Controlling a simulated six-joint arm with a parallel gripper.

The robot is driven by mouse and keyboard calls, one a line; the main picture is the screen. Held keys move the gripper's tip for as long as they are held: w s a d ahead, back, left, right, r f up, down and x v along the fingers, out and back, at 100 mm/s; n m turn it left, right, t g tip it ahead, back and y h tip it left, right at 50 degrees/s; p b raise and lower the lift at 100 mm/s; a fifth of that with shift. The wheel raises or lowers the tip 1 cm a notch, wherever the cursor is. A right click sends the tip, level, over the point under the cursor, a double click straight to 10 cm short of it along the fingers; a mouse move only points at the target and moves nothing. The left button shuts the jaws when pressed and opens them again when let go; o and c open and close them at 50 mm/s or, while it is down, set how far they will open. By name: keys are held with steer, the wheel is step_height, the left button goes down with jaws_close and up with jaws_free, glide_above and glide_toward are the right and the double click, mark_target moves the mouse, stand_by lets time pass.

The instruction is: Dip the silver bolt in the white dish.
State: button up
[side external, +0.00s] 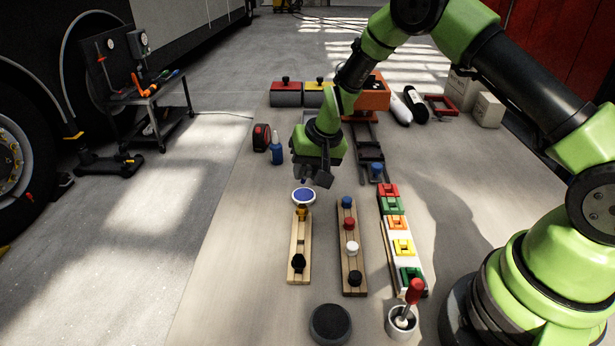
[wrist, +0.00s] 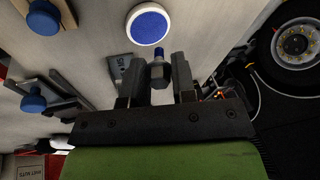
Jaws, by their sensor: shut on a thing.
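My gripper (side external: 315,178) hangs above the table, just behind the white dish in the side view. In the wrist view my gripper (wrist: 157,82) is shut on the silver bolt (wrist: 158,71), a grey piece with a wide head between the fingers. The bolt's far end shows blue. The white dish (side external: 303,204) is round, with blue inside, and stands at the far end of a wooden rail. It also shows in the wrist view (wrist: 132,36), beyond the bolt's blue end, with a small gap in the picture. The bolt is not clear in the side view.
Wooden rails (side external: 305,236) and (side external: 353,270) carry several coloured knobs. A tray of coloured blocks (side external: 402,237) lies to their right. A blue bottle (side external: 277,153) and red-black tape measure (side external: 261,137) stand left of my gripper. The table's left front is clear.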

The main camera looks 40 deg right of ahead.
steer(key=shift+r, duration=1.95)
